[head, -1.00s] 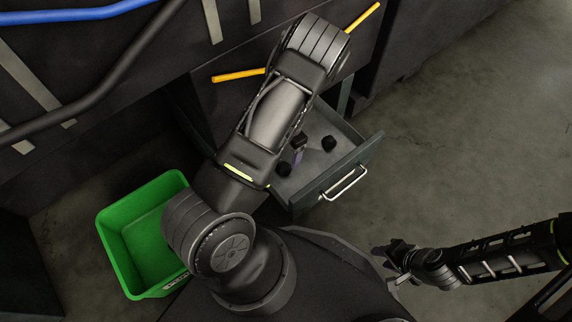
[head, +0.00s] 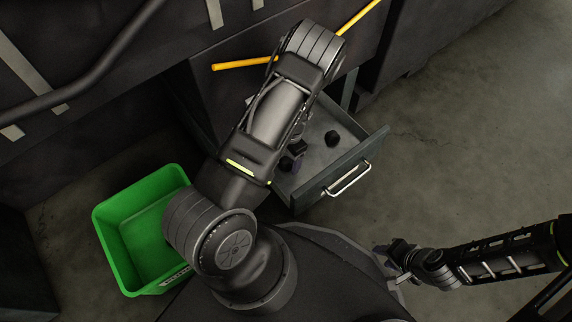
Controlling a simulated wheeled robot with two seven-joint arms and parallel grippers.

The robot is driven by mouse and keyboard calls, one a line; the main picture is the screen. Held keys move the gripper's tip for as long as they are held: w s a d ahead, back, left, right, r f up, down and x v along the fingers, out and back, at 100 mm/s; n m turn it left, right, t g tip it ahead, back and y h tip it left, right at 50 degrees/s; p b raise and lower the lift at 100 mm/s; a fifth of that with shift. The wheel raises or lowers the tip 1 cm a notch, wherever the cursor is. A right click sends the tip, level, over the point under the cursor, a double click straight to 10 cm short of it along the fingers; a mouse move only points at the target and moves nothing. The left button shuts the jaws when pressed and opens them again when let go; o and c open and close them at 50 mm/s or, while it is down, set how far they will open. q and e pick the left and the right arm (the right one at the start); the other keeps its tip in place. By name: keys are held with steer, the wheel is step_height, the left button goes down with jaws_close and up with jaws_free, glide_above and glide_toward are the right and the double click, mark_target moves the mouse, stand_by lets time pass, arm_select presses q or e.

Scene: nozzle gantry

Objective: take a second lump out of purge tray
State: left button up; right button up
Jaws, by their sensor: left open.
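The purge tray (head: 343,166) is an open grey drawer with a silver handle, pulled out below the dark cabinet. One dark lump (head: 332,138) lies in it toward the right, in clear view. A second dark lump (head: 286,164) lies toward the left, close to my forearm. My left gripper (head: 296,150) reaches down into the tray right by this left lump, open; my arm hides most of it, and I cannot tell whether it touches the lump. My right gripper (head: 394,264) is off to the right of the tray, away from the lumps, with its finger gap unclear.
A green bin (head: 112,235) stands on the floor to the left, its visible inside empty. A yellow bar (head: 240,65) runs along the cabinet front behind my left arm. A dark hose (head: 90,85) crosses the upper left. The floor on the right is clear.

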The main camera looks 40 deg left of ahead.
arm_select(q)
steer(key=shift+f, duration=0.8)
steer(key=c, duration=1.4)
steer(key=shift+r, duration=0.25)
steer(key=shift+c, duration=0.2)
